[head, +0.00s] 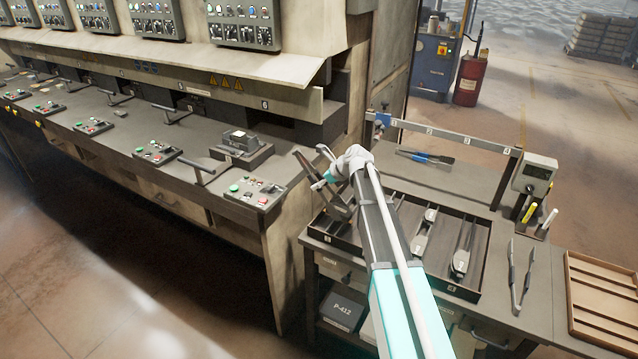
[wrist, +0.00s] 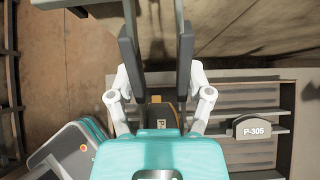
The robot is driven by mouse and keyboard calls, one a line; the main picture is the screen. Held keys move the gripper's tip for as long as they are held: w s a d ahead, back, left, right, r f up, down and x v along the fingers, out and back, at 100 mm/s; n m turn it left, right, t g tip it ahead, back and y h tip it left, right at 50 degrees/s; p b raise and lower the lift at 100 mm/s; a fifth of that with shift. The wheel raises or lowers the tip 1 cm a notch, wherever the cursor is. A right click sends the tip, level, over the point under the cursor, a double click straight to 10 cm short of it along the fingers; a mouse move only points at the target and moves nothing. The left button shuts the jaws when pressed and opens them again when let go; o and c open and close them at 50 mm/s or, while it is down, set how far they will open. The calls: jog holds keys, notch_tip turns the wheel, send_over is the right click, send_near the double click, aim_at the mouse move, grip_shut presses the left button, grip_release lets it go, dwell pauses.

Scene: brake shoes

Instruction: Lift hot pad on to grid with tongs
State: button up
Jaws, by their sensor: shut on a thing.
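My gripper (head: 322,183) is above the left end of the bench, by the press's right end. In the wrist view its dark fingers (wrist: 157,45) stand apart. A dark thing with orange edges (wrist: 158,98) shows between their bases; I cannot tell what it is or where it is gripped. Grey tongs (head: 520,276) lie on the bench at the right, away from my gripper. A dark block with a pale top (head: 239,138) sits on the press shelf at station 6; it may be the hot pad. I cannot identify the grid with certainty.
A divided tray (head: 483,225) with numbered brake shoes lies under my arm. A blue-handled tool (head: 428,157) lies behind it. A slatted wooden rack (head: 600,300) is at the right. A P-412 box (head: 342,311) sits below; the wrist view shows a P-305 piece (wrist: 253,128).

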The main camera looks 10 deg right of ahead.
jog(key=shift+f+b, duration=0.3)
jog(key=shift+f, duration=0.15)
jog(key=o, duration=1)
jog(key=shift+r, duration=0.1)
notch_tip(320, 180, up, 10)
jog(key=p, duration=1)
jog(key=shift+s, duration=0.1)
